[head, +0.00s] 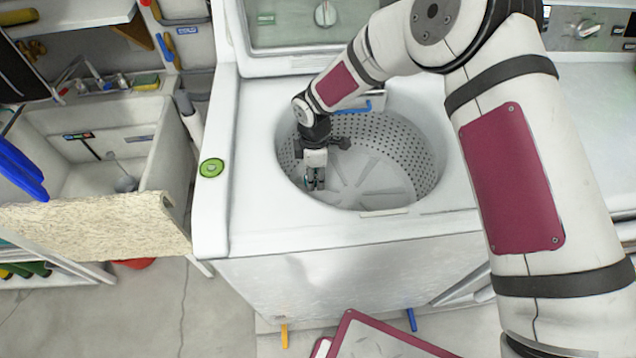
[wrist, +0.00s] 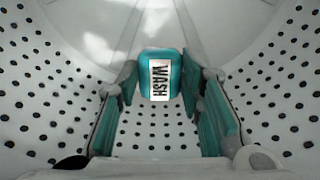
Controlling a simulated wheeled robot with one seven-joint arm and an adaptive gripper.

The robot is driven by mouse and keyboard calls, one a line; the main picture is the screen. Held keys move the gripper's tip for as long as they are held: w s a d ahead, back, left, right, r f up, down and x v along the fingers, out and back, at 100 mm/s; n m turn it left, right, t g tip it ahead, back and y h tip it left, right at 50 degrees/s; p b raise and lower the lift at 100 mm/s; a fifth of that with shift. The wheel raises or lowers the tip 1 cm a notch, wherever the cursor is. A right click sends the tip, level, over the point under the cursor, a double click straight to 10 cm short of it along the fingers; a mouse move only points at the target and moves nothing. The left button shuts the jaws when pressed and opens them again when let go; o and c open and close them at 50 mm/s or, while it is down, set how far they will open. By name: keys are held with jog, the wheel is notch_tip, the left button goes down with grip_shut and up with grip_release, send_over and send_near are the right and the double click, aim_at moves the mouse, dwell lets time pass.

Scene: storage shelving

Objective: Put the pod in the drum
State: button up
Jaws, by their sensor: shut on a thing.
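The pod (wrist: 161,76) is a small teal block with a white label reading "WASH". In the wrist view it sits between the fingertips of my gripper (wrist: 162,88), which is shut on it. In the head view my gripper (head: 314,182) reaches down inside the drum (head: 405,150), near its left side. The drum is a pale, perforated tub with a ribbed floor, and its holed wall also surrounds the gripper in the wrist view (wrist: 265,90). In the head view the pod is too small to make out clearly.
The white washer top (head: 245,130) surrounds the drum opening, with the raised lid (head: 300,62) behind. A round green item (head: 212,168) lies on the top at left. A utility sink (head: 150,160) stands at left. My arm crosses the right side.

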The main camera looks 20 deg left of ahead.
jog(key=shift+f, duration=2)
jog(key=shift+f, duration=0.4)
jog(key=shift+f+b, duration=0.2)
jog(key=shift+b, duration=0.2)
jog(key=o, duration=0.9)
jog(key=shift+o, duration=0.2)
jog(key=shift+r, duration=0.1)
